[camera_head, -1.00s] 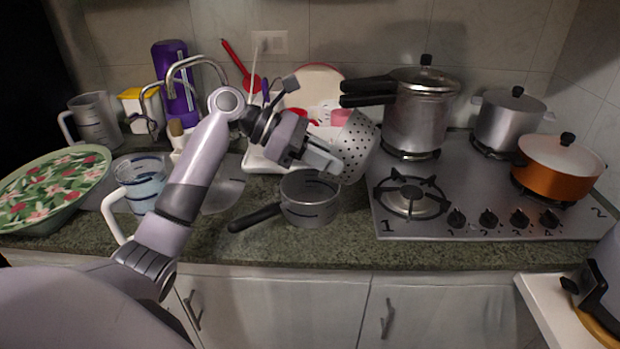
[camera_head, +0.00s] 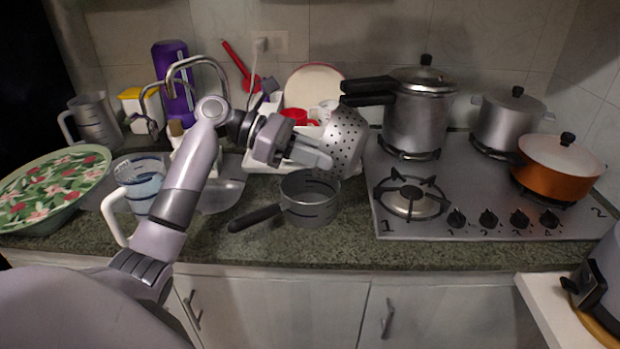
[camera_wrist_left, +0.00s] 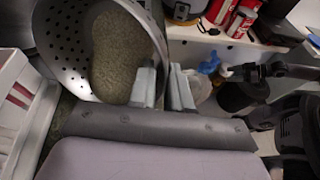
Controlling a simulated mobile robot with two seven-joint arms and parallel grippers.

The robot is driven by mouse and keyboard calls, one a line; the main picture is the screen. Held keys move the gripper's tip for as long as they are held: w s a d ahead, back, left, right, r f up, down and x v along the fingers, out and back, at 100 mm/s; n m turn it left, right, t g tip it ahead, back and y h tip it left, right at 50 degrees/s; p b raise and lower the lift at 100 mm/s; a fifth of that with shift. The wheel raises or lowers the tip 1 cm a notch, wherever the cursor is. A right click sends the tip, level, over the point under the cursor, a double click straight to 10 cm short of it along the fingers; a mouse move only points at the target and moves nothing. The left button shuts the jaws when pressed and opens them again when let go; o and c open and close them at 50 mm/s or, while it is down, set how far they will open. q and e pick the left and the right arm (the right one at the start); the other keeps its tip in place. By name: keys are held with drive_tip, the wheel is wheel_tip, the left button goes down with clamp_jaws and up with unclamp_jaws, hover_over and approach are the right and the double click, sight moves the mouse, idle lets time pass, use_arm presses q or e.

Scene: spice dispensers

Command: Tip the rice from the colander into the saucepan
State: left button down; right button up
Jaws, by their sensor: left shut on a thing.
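The perforated metal colander (camera_head: 343,138) is held tilted in the air, above and slightly right of the saucepan. My left gripper (camera_head: 322,160) is shut on its rim. In the left wrist view the gripper's fingers (camera_wrist_left: 166,88) meet the edge of the colander (camera_wrist_left: 68,45). A tan, grainy mass that looks like the rice (camera_wrist_left: 120,55) lies inside it. The saucepan (camera_head: 310,205) stands upright on the counter, its black handle pointing left. Its inside is partly visible; I cannot tell whether it holds any rice. My right gripper does not show clearly.
The stove (camera_head: 480,205) lies to the right with a pressure cooker (camera_head: 417,115), a steel pot (camera_head: 508,118) and an orange pot (camera_head: 558,170). A dish rack (camera_head: 262,160) is behind the saucepan. A measuring jug (camera_head: 142,185) and floral bowl (camera_head: 50,185) are left.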

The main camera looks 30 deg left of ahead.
use_arm(q)
drive_tip(key=shift+s+a+r+h, duration=0.1)
drive_tip(key=shift+s+a+h, duration=0.05)
drive_tip(key=shift+a+h, duration=0.35)
drive_tip(key=shift+s+a+n+t+h, duration=0.15)
drive_tip(key=shift+a+t+h, duration=0.2)
drive_tip(key=shift+a+h, duration=0.25)
drive_tip(key=shift+s+a+n+t+h, duration=0.15)
drive_tip(key=shift+a+t+h, duration=0.25)
drive_tip(key=shift+h, duration=0.3)
idle(1.0)
drive_tip(key=shift+s+a+f+n+t+h+b, duration=0.1)
drive_tip(key=shift+a+f+n+t+h+b, duration=0.2)
drive_tip(key=shift+a+h, duration=0.4)
drive_tip(key=shift+s+a+n+t+h, duration=0.1)
drive_tip(key=shift+a+t+h, duration=0.35)
drive_tip(key=shift+h, duration=0.35)
idle(1.3)
